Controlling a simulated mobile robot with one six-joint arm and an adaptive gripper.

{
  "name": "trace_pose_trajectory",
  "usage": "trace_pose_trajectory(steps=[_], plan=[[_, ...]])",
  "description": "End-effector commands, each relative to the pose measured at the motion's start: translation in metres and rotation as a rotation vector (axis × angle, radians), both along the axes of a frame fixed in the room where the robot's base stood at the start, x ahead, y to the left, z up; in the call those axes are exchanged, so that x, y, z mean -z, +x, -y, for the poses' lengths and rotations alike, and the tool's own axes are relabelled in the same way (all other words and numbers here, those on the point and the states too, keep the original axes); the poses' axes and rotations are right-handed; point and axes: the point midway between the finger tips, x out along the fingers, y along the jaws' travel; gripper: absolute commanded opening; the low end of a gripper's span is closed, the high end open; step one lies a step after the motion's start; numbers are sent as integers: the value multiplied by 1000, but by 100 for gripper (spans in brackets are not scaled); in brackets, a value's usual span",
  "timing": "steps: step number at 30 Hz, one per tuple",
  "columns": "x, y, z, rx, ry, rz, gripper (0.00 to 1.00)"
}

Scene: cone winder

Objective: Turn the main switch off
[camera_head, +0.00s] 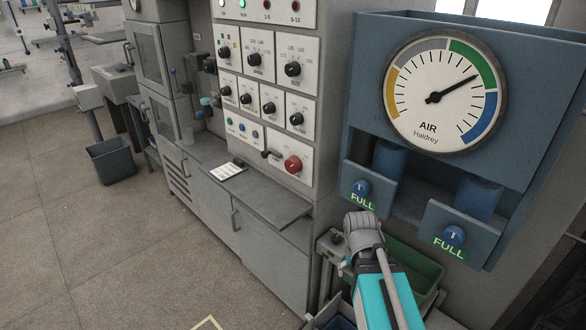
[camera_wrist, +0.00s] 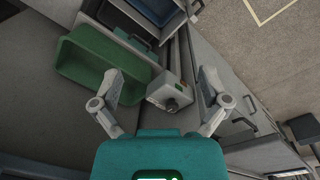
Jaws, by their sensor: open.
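A red rotary knob (camera_head: 292,165) sits on the lowest plate of the white control panel, with a black lever (camera_head: 270,154) to its left. No readable label tells me which control is the main switch. My gripper (camera_head: 362,228) is right of and below that panel, apart from the red knob. In the wrist view my gripper (camera_wrist: 160,78) has its fingers spread wide and nothing held. A small grey box with a dark round knob (camera_wrist: 172,98) appears between the fingers; I cannot tell its distance. The red knob is not visible in the wrist view.
A green bin (camera_head: 415,268) lies beyond my gripper. A blue cabinet with an AIR gauge (camera_head: 445,95) and two "FULL" units overhangs on the right. A grey ledge (camera_head: 255,200) with a white card (camera_head: 228,171) juts below the panel. The floor at left is mostly clear.

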Motion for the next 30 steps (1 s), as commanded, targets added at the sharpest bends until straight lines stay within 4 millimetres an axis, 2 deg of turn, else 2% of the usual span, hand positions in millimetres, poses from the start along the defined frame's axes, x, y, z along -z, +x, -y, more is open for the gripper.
trace_pose_trajectory(steps=[5, 9, 16, 20, 23, 27, 30], plan=[[5, 31, -2, 47, -137, 46, 100], [3, 65, -10, 105, -289, 129, 100], [-15, 127, -43, 195, -534, 364, 100], [-31, 161, -73, 230, -639, 535, 100], [-47, 184, -103, 248, -700, 682, 100], [-72, 211, -152, 262, -753, 902, 100], [-89, 225, -189, 260, -768, 1051, 100]])
